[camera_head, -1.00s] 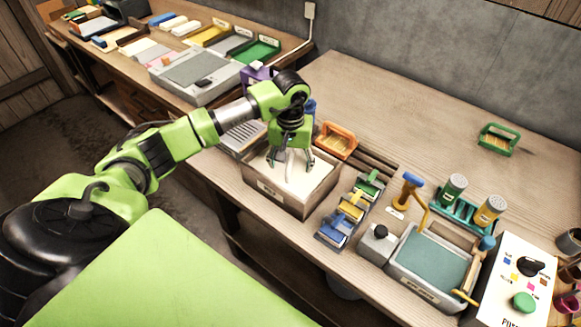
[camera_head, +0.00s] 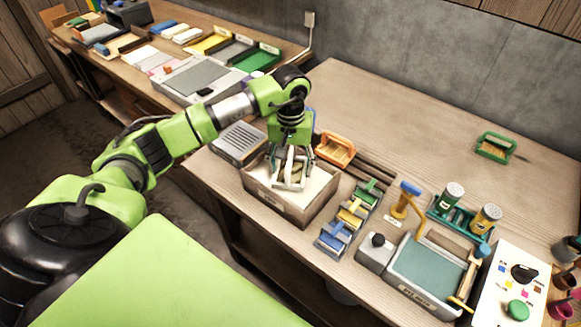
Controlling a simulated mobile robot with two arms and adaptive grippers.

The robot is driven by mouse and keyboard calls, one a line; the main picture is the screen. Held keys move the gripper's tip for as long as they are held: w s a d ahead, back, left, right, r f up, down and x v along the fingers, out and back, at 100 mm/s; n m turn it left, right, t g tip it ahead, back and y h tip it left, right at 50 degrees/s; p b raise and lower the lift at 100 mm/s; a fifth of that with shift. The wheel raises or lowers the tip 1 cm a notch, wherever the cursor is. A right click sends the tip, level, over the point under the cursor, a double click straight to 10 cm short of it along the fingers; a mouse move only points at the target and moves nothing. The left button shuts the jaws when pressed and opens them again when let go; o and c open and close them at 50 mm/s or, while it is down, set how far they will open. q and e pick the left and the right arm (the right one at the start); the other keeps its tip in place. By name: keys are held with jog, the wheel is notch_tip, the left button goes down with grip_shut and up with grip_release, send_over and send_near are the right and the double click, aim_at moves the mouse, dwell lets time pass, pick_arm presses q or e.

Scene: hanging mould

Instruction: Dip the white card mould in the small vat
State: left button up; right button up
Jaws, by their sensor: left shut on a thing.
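My left gripper (camera_head: 290,170) points down over the small vat, shut on the white card mould (camera_head: 289,182). The mould shows as a pale frame with a beige middle, tilted between the fingers, which partly cover it. The small vat (camera_head: 291,212) is an open box with a label on its front and whitish contents. The mould is over or in the vat's opening; I cannot tell whether its lower edge touches the contents. My right gripper is not in view.
An orange-handled mould (camera_head: 334,149) stands just behind the vat, and a grey slotted box (camera_head: 239,143) is to its left. Coloured rollers (camera_head: 349,214), a grey tray (camera_head: 428,272) and a control panel (camera_head: 510,284) are to the right. The back of the table is clear around a green mould (camera_head: 494,147).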

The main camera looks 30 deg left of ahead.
aim_at(290, 155)
pick_arm(q)
jog(key=shift+r+p, duration=0.9)
jog(key=shift+r, duration=1.05)
jog(key=shift+a, duration=0.1)
